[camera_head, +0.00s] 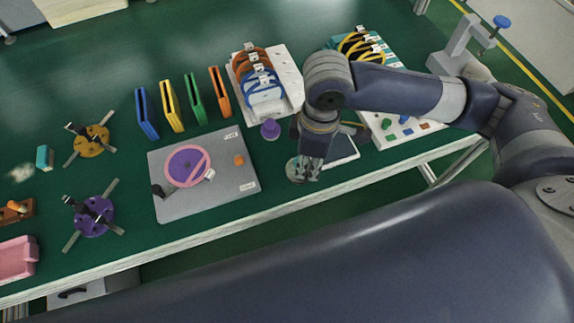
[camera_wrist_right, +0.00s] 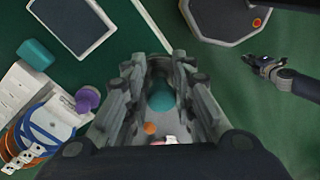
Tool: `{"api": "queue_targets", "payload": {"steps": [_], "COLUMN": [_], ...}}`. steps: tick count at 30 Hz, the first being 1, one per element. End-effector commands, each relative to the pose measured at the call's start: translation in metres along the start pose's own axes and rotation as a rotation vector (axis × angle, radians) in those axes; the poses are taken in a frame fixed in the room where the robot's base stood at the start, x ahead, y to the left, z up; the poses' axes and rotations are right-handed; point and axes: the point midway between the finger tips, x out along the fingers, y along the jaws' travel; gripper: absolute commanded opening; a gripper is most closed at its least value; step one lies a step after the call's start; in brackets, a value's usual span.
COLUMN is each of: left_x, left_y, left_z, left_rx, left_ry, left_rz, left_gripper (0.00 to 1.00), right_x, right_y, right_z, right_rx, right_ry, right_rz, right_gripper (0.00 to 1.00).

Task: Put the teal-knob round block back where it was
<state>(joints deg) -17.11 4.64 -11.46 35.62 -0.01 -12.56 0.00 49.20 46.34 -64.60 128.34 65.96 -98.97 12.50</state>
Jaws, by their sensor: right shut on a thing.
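My right gripper (camera_head: 308,172) is near the table's front edge, pointing down. It is shut on the teal-knob round block (camera_head: 293,171), which shows as a grey-green disc partly behind the fingers. In the right wrist view its teal top (camera_wrist_right: 162,97) sits between the fingers (camera_wrist_right: 160,90). I cannot tell how high it is above the table. A dark gripper, my left one, shows at the right of the right wrist view (camera_wrist_right: 262,65); its jaws are too small to read. The left gripper is out of the head view.
Upright coloured plates stand farther left.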

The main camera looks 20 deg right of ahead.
Motion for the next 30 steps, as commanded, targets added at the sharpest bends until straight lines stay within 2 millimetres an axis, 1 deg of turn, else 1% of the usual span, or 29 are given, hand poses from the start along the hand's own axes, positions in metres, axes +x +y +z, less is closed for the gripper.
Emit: {"api": "queue_targets", "payload": {"steps": [1, 4, 9, 12, 15, 20, 23, 26, 30], "left_x": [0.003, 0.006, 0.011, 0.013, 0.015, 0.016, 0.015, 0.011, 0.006], "left_y": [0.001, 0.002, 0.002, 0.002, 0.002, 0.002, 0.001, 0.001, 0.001], "left_z": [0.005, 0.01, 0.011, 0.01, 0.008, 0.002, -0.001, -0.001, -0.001], "left_rx": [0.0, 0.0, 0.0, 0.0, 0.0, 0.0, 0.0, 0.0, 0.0], "left_ry": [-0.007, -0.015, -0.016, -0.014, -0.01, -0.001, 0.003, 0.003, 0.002], "left_rz": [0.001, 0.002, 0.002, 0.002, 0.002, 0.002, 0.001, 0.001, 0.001], "left_gripper": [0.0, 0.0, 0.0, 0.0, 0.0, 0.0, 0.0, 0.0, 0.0], "right_x": [0.012, 0.03, 0.06, 0.074, 0.085, 0.094, 0.096, 0.096, 0.098], "right_y": [-0.006, -0.016, -0.033, -0.043, -0.05, -0.057, -0.051, -0.032, 0.001], "right_z": [-0.002, -0.005, -0.009, -0.011, -0.013, -0.014, -0.016, -0.02, -0.029], "right_rx": [-0.097, -0.301, -0.641, -0.816, -0.952, -1.08, -1.106, -1.108, -1.106], "right_ry": [0.001, 0.003, 0.0, -0.002, -0.006, -0.011, -0.014, -0.015, -0.014], "right_rz": [-0.013, -0.028, -0.057, -0.072, -0.084, -0.094, -0.096, -0.094, -0.095], "right_gripper": [0.0, 0.0, 0.0, 0.0, 0.0, 0.0, 0.0, 0.0, 0.0]}}
